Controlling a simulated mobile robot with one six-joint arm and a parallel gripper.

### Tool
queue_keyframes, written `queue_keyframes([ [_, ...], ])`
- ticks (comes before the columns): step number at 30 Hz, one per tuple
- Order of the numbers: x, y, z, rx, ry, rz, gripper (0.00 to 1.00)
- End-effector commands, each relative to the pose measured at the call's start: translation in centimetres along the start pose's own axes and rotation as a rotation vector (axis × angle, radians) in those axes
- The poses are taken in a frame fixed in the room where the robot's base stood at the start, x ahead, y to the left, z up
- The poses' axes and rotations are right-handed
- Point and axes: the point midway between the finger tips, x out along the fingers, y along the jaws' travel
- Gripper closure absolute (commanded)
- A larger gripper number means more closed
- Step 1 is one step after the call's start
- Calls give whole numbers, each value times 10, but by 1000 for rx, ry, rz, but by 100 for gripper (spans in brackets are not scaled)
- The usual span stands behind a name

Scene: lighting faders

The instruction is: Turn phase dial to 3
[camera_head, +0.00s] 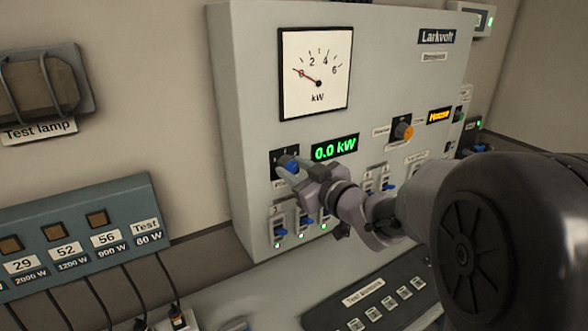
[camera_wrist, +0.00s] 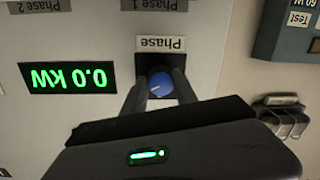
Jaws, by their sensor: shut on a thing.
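The phase dial (camera_head: 287,164) is a blue knob on a black plate, on the grey panel left of the green 0.0 kW display (camera_head: 335,148). In the wrist view, which is upside down, the blue dial (camera_wrist: 160,84) sits below the label "Phase" (camera_wrist: 161,43), with a pale pointer line on its face. My gripper (camera_wrist: 160,92) has one finger on each side of the dial and is shut on it. In the head view my gripper (camera_head: 298,168) reaches the dial from the right and partly covers it. The dial's numbers cannot be read.
An analog kW meter (camera_head: 315,72) is above, its needle near 0. Blue switches (camera_head: 280,232) with green lights sit just below the dial. An orange knob (camera_head: 403,132) and an amber display (camera_head: 439,116) are to the right. A test-load box (camera_head: 75,235) stands at left.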

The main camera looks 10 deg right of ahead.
Motion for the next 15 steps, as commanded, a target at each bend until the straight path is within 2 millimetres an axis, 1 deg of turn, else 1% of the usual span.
queue_keyframes([
  [4,0,0,1,1,-1,-1,100],
  [5,0,0,1,1,-1,-1,60],
  [7,0,0,1,0,-1,-1,46],
  [8,0,0,0,0,-1,-1,44],
  [15,0,0,0,-1,0,0,44],
])
